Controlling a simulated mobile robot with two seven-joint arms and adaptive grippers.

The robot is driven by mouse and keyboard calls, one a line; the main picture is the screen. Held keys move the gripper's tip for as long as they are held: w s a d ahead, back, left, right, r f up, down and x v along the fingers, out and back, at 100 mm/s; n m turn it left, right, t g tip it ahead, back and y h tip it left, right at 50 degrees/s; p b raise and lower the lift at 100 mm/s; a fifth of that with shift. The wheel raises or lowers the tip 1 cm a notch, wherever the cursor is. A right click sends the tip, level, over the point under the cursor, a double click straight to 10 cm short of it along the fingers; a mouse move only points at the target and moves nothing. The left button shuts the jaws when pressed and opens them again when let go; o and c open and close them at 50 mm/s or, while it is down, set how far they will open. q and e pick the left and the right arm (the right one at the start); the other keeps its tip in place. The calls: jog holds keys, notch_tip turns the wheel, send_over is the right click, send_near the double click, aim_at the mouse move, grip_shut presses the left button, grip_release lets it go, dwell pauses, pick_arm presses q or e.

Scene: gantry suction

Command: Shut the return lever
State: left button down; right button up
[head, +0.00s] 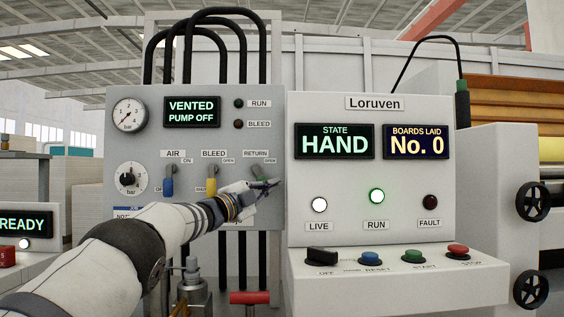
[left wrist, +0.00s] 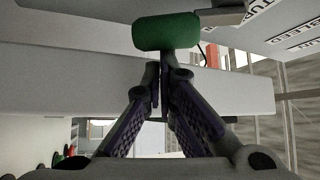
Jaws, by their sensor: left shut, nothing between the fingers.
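My left gripper (head: 266,186) is shut and empty, in front of the right end of the grey valve panel (head: 230,130), under the RETURN label. The return lever (head: 256,171) shows there only as a small dark green piece, mostly hidden by the gripper. In the left wrist view its green handle (left wrist: 166,31) lies just beyond the tips of the shut fingers (left wrist: 166,75). I cannot tell if they touch. The lever's exact angle is hard to read. My right gripper is not in view.
The blue AIR lever (head: 168,182) and yellow BLEED lever (head: 211,182) are left of the gripper. The Loruven console (head: 370,240) stands close on the right, with buttons on its ledge. A red T-handle (head: 249,298) is below. The panel display (head: 192,112) reads VENTED, PUMP OFF.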

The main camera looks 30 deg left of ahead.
pick_arm(q)
jog(key=shift+s+a+f+m+g+p, duration=0.2)
jog(key=shift+s+a+f+m+g, duration=0.1)
jog(key=shift+a+m, duration=0.15)
jog(key=shift+s+a+f+m+g+p, duration=0.15)
jog(key=shift+s+a+f+m+g, duration=0.15)
jog(key=shift+a, duration=0.25)
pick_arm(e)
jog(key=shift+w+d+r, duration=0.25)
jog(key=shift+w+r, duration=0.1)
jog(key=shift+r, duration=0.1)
pick_arm(q)
jog(key=shift+a, duration=0.1)
